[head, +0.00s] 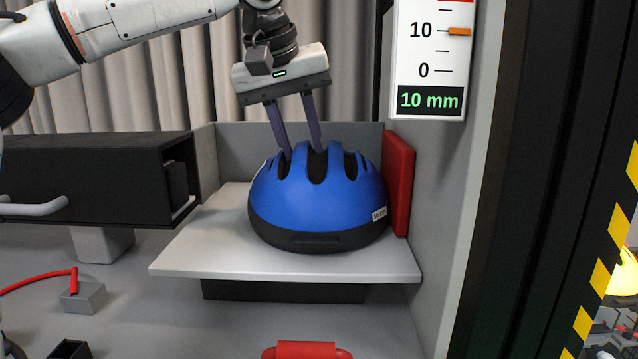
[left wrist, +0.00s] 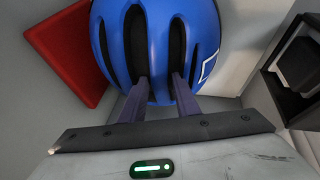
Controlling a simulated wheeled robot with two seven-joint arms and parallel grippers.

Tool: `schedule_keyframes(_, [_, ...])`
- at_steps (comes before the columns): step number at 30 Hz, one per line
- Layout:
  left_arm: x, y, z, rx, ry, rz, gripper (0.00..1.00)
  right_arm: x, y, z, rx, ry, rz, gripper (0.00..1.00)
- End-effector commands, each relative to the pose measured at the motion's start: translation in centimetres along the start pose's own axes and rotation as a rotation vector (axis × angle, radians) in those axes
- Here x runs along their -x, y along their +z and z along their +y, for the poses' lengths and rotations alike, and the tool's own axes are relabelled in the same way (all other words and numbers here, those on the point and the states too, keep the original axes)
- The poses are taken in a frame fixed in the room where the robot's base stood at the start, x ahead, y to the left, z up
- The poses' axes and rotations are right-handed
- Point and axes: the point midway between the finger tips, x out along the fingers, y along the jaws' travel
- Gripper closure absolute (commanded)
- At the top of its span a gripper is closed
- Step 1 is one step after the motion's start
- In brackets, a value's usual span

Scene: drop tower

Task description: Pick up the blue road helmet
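The blue road helmet (head: 318,194), with a black lower rim and dark vents, sits upright on a light grey shelf plate (head: 200,250). My left gripper (head: 302,153) comes down from above, with its two purple fingers reaching the vents on top of the helmet. The left wrist view shows the helmet (left wrist: 205,45) close ahead, with the gripper's fingers (left wrist: 161,82) on either side of a blue rib. The fingers stand apart; whether they press on the rib cannot be told, and their tips are partly hidden in the vents. My right gripper is in neither view.
A red pad (head: 398,185) stands close by the helmet's right, against a grey wall (head: 445,190). A scale reading 10 mm (head: 430,55) hangs above. A black drawer box (head: 90,175) is at left. A red padded bar (head: 306,350) lies at the front.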

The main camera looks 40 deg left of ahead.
Motion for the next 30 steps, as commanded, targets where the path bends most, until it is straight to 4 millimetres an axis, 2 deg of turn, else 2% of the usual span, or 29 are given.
schedule_keyframes(4, [0.0,0.0,0.0,0.000,0.000,0.001,0.72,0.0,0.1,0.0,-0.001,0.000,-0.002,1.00])
schedule_keyframes(5, [0.0,0.0,0.0,0.000,0.001,0.001,0.75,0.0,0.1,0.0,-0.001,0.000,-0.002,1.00])
schedule_keyframes(9, [0.1,0.0,0.0,0.000,0.001,0.001,0.98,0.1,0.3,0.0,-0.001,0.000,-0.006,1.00])
schedule_keyframes(10, [0.1,0.0,0.0,0.000,0.001,0.001,1.00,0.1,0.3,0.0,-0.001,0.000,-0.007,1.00])
schedule_keyframes(23, [0.4,0.0,0.0,0.000,0.004,0.004,1.00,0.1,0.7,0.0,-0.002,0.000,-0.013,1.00])
schedule_keyframes(30, [2.6,0.7,-0.4,0.000,0.007,0.006,1.00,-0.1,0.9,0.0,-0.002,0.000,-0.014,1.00])
